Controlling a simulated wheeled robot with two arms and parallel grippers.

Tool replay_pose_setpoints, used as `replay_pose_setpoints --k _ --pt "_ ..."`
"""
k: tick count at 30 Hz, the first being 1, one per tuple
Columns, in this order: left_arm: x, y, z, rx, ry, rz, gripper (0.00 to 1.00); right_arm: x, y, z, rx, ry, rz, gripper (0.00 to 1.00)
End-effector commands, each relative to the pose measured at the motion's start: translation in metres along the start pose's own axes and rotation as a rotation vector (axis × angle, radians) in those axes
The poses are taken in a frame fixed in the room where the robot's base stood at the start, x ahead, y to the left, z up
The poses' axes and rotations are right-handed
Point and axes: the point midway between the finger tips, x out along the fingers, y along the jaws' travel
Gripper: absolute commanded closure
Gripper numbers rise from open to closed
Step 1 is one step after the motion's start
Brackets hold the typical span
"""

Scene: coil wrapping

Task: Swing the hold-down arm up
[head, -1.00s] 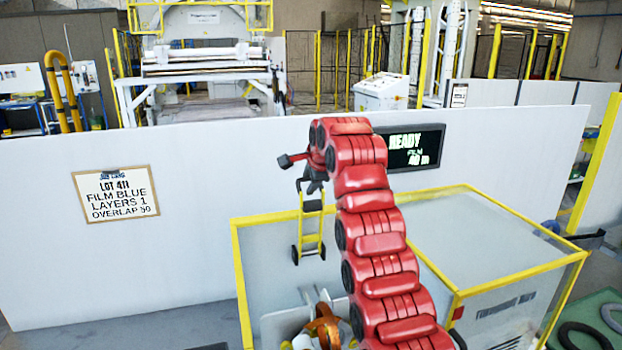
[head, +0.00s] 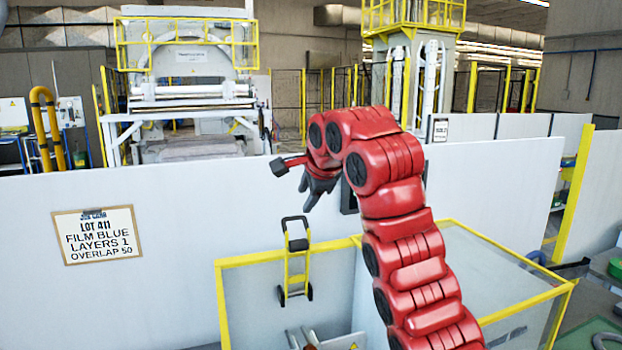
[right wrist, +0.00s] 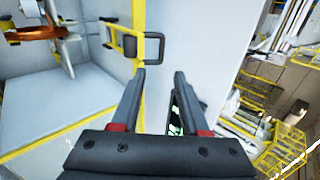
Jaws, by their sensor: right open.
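My right gripper (head: 311,199) is raised in front of the white wall, fingers pointing down, above a yellow upright frame with a black handle loop (head: 295,230). In the right wrist view its two fingers (right wrist: 160,78) are apart with nothing between them. A copper-coloured coil (right wrist: 40,33) with a white roll beside it is at the top left of that view. Grey machine parts (head: 306,338) are cut off at the bottom of the head view. I cannot clearly pick out the hold-down arm. My left gripper is not in view.
A yellow-edged enclosure (head: 287,257) stands below and around my right arm. The white wall (head: 180,200) behind carries a lot sign (head: 97,235). The black loop (right wrist: 153,48) is close beyond my fingertips in the wrist picture.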

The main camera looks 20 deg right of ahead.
Motion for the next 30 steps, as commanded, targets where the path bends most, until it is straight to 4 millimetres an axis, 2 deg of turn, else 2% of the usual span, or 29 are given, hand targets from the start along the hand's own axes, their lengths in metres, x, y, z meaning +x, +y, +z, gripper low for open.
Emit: replay_pose_setpoints --k 1,4,10,30 --pt "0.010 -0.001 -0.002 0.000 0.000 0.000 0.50 -0.009 -0.004 -0.003 0.001 0.004 0.000 0.55" --pt "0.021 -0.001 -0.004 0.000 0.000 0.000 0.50 -0.021 -0.003 -0.003 0.002 0.003 0.002 0.55" --pt "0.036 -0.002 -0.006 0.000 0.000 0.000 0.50 -0.035 -0.002 -0.002 0.000 0.002 0.004 0.55" --pt "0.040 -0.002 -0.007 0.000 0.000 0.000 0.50 -0.038 0.002 0.000 0.000 -0.001 0.004 0.55"
